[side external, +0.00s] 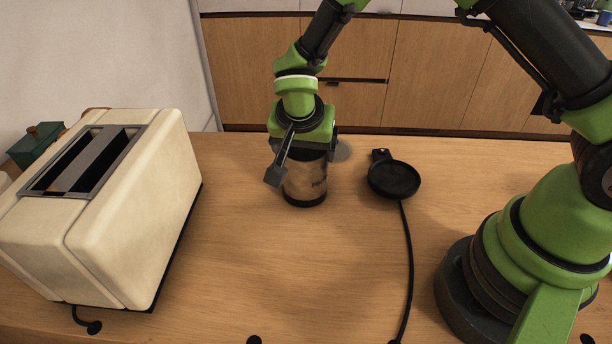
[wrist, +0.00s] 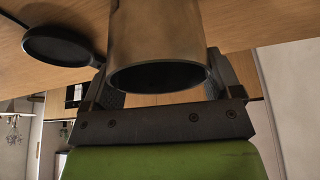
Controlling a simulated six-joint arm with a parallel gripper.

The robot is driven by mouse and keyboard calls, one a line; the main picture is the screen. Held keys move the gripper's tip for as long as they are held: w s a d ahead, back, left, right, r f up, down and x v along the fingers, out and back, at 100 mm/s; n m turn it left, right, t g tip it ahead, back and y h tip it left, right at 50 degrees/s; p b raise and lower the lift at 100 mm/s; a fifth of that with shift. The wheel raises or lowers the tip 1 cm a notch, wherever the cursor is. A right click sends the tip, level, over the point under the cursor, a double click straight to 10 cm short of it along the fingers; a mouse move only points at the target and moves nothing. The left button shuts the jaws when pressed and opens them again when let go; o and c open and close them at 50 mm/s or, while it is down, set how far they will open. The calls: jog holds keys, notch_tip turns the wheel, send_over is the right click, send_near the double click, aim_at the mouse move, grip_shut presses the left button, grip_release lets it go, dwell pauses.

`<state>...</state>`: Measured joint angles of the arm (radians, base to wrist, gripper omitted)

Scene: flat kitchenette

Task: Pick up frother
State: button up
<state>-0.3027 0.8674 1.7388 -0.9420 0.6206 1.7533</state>
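The frother (side external: 305,183) is a brownish metallic cylinder with a black bottom band. It stands upright on the wooden counter in the side view, its top hidden by my gripper (side external: 303,152). My gripper is directly above it, pointing down, with its fingers around the upper part. In the wrist view the frother (wrist: 155,35) fills the middle, its dark round end near the gripper body. My gripper's two fingers (wrist: 163,85) are spread apart, one on each side of the frother. Whether either finger touches it is hard to tell.
A round black base (side external: 394,180) with a cord lies just right of the frother; it also shows in the wrist view (wrist: 58,46). A large cream toaster (side external: 125,215) stands at the left. The counter (side external: 270,270) in front of the frother is clear.

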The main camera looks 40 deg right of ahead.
jog(key=c, duration=0.5)
jog(key=shift+r, duration=0.2)
